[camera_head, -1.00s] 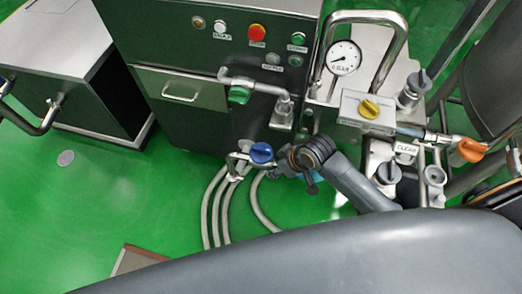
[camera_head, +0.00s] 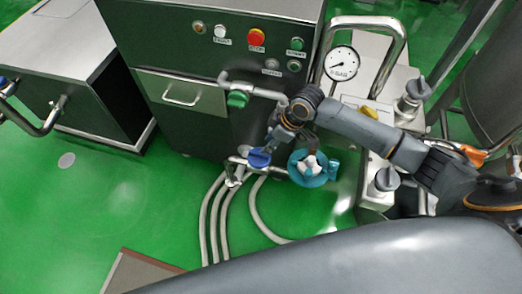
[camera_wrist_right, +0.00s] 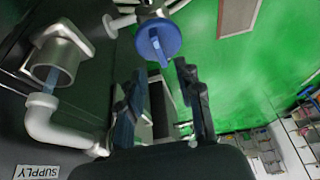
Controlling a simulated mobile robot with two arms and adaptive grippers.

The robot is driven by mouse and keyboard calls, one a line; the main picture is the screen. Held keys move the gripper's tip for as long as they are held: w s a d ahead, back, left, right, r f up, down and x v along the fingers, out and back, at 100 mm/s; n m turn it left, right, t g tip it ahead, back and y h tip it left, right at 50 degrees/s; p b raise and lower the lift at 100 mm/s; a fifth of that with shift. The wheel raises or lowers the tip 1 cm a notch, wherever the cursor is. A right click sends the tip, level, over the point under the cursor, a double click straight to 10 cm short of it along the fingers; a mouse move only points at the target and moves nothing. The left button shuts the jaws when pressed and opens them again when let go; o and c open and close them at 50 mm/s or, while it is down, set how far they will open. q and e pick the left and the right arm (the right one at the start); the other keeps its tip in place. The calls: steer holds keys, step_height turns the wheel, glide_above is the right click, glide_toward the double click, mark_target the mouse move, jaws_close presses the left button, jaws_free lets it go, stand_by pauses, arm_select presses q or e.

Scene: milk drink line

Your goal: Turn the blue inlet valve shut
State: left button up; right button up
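The blue inlet valve knob (camera_head: 258,160) sits on a pipe fitting low at the front of the dark cabinet. In the right wrist view the knob (camera_wrist_right: 157,42) shows as a blue disc with a raised grip bar. It lies just beyond my right fingertips, roughly between their lines. My right gripper (camera_wrist_right: 160,73) is open, with nothing between its fingers. In the head view my right gripper (camera_head: 273,146) is right beside the knob, on its upper right; contact cannot be told. My left gripper is not in view.
A pressure gauge (camera_head: 341,63) and steel handle stand to the right. A teal round item (camera_head: 312,170) is close to my right wrist. Hoses (camera_head: 221,215) run below. Green floor is open at left.

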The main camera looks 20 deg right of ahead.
mark_target(259, 156)
steer(key=x, duration=0.7)
steer(key=shift+a, duration=0.1)
jaws_close()
